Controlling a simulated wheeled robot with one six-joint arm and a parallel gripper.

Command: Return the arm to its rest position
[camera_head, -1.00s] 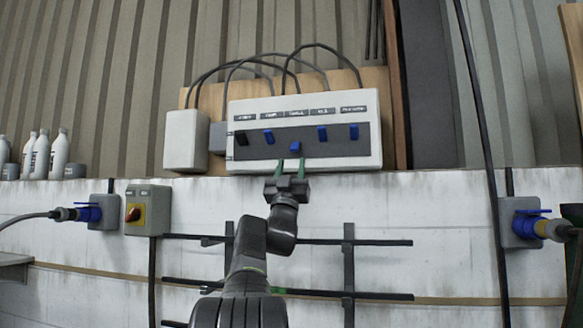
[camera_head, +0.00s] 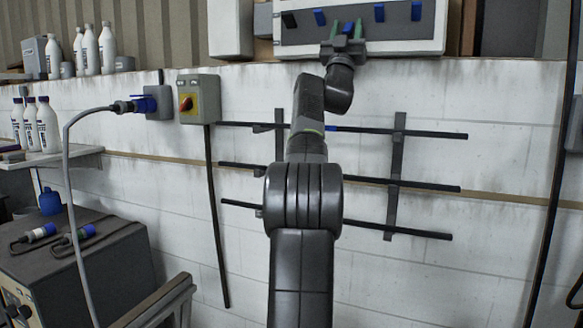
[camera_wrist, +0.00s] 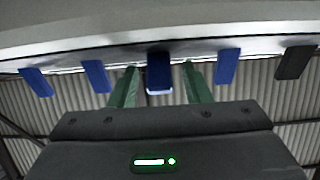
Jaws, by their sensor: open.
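My gripper (camera_head: 343,44) is raised in front of the white switch box (camera_head: 440,30) at the top of the head view. Its green fingers are open, one on each side of the middle blue switch (camera_head: 348,28). In the wrist view the two fingers of my gripper (camera_wrist: 158,88) stand apart, with the middle blue switch (camera_wrist: 159,72) between them. I cannot tell whether they touch it. My arm reaches up from the bottom of the head view and is extended.
A rotary switch box (camera_head: 198,98) and a plugged blue socket (camera_head: 158,103) with a hanging cable are on the wall at left. Black rails (camera_head: 400,185) cross the wall behind my arm. A dark machine (camera_head: 80,265) and a bottle shelf (camera_head: 75,158) stand at left.

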